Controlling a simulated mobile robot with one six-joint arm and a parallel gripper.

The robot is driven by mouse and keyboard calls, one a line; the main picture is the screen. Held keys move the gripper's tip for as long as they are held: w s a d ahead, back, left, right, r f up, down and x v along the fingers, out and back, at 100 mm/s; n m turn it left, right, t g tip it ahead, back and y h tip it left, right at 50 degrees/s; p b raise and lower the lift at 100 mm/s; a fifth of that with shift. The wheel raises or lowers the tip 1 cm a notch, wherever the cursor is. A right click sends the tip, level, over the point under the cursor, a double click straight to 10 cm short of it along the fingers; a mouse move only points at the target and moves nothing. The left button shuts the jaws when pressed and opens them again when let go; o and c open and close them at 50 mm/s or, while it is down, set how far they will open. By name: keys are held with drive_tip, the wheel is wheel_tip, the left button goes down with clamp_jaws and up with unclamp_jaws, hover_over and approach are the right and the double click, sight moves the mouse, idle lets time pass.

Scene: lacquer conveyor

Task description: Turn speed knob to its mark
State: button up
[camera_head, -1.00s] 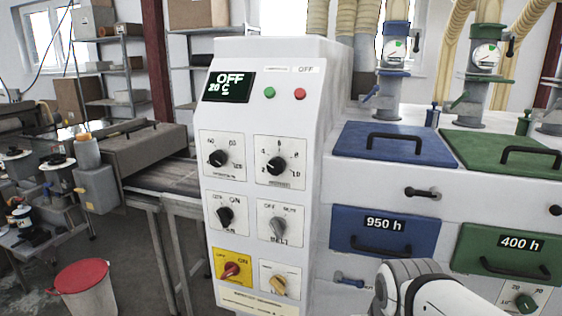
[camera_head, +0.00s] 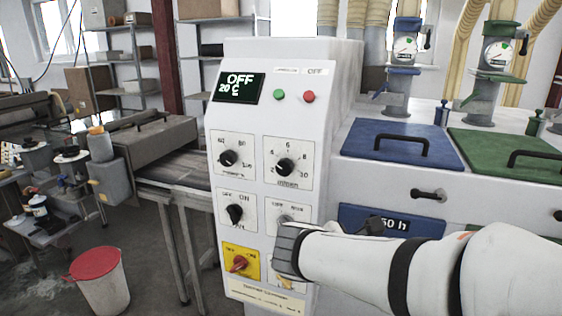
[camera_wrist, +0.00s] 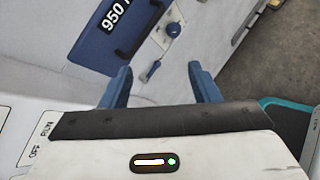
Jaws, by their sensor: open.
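The white control panel (camera_head: 325,150) stands mid-picture in the head view. At its upper right is a black knob (camera_head: 285,166) on a scale numbered up to 10; its printed label is too blurred to read, and I cannot make out a separate mark. My arm reaches in from the right in the head view, its end over the panel's lower right, below that knob and apart from it. In the wrist view my gripper (camera_wrist: 161,88) has its two blue fingers wide apart with nothing between them. The numbered knob is not in the wrist view.
Other panel controls are a left dial (camera_head: 228,158), a black switch (camera_head: 235,214), a red switch on yellow (camera_head: 239,263), and green (camera_head: 280,95) and red (camera_head: 309,97) buttons. My arm partly hides the lower right controls. Blue (camera_head: 400,144) and green (camera_head: 515,152) lids stand right.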

drive_tip(key=w+a+r+n+t+p, duration=0.1)
drive_tip(key=w+a+r+n+t, duration=0.45)
drive_tip(key=a+n, duration=0.2)
drive_tip(key=n+t+y+p, duration=0.1)
drive_tip(key=n+t+y, duration=0.25)
drive_tip(key=n, duration=0.35)
approach(283, 169)
drive_tip(key=w, duration=0.2)
drive_tip(key=shift+t+h, duration=0.4)
drive_tip(key=shift+h, duration=0.05)
drive_tip(key=x, duration=0.2)
drive_tip(key=p+x, duration=0.1)
drive_tip(key=x, duration=0.2)
drive_tip(key=f+x, duration=0.1)
drive_tip(key=x, duration=0.1)
drive_tip(key=shift+w+d, duration=0.2)
drive_tip(key=shift+w, duration=0.1)
drive_tip(key=shift+c, duration=0.2)
